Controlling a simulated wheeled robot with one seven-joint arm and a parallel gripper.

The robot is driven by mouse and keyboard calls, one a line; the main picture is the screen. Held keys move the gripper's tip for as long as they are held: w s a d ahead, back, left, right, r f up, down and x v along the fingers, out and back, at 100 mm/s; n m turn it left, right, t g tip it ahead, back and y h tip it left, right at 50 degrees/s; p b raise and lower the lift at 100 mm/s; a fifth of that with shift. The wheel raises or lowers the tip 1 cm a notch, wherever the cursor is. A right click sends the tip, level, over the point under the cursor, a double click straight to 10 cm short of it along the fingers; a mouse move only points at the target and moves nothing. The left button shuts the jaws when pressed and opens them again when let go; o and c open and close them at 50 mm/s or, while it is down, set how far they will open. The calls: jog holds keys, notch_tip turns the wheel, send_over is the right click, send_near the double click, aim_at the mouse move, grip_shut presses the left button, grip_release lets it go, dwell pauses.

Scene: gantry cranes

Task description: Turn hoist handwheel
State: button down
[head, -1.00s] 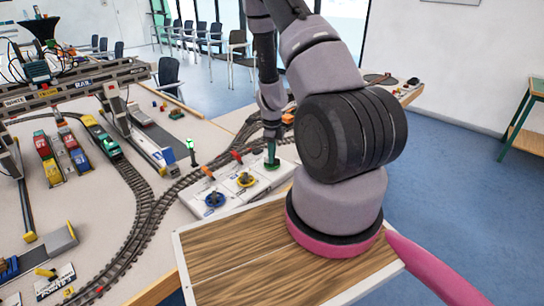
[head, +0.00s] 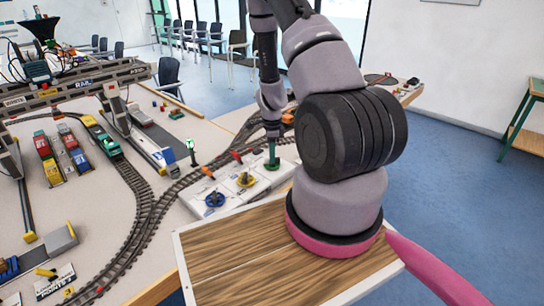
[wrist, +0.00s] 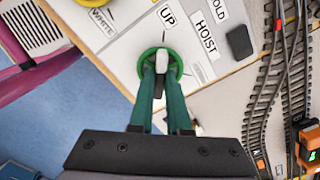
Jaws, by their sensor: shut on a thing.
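The green hoist handwheel (wrist: 177,62) lies on the white panel, beside the labels UP (wrist: 167,16) and HOIST (wrist: 205,36) in the wrist view. In the head view the handwheel (head: 272,166) is at the right end of a row of three wheels, partly hidden by my fingers. My gripper (wrist: 161,72) has green fingers and is shut on the handwheel at its middle, around a pale upright piece. In the head view my gripper (head: 272,152) points down onto the wheel.
A yellow wheel (head: 245,180) and a blue wheel (head: 215,199) sit left of the handwheel on the same panel. Orange and red levers stand behind them. Model track (head: 150,215) runs close by, with a small green signal (head: 191,150) beside it. A wooden board (head: 250,255) lies in front.

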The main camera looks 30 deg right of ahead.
jog(key=c, duration=0.9)
grip_release()
notch_tip(320, 180, up, 11)
jog(key=shift+f, duration=0.1)
